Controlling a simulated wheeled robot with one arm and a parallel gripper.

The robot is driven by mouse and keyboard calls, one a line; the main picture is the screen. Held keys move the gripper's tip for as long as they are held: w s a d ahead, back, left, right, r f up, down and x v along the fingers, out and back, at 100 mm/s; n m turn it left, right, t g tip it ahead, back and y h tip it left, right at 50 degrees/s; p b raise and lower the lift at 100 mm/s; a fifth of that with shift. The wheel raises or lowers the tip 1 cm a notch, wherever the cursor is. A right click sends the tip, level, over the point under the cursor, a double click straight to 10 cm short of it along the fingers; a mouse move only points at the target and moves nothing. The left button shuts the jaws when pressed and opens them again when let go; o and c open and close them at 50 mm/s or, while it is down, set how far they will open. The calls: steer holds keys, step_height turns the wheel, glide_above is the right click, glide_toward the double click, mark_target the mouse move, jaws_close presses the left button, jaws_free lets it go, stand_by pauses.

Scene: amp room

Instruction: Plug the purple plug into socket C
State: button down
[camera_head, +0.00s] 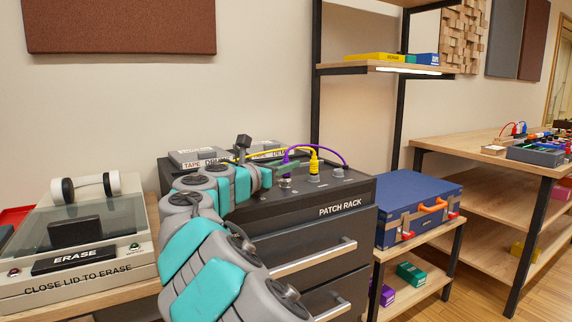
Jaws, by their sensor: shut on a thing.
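The black patch rack (346,197) has a row of round sockets on its top. A yellow plug (314,160) stands upright at the middle one. A socket (338,172) to its right looks empty. Another silver socket (285,182) is at the left, just below my gripper. The socket letters are too small to read. My gripper (284,166) reaches in from the left over the rack and is shut on the purple plug (286,158), which is partly hidden by the fingers. Its purple cable (330,151) arcs behind the yellow plug to the rack's right side. I cannot tell whether the purple plug touches the left socket.
Labelled tape boxes (197,157) lie at the rack's back left. The yellow cable (290,149) loops close behind my gripper. An eraser machine (80,245) stands left, a blue case (418,200) right. A shelf post (314,75) rises behind the rack.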

steer(key=shift+f, duration=0.15)
steer(key=c, duration=0.6)
jaws_free()
steer(key=shift+v, duration=3.9)
steer(key=shift+f, duration=0.1)
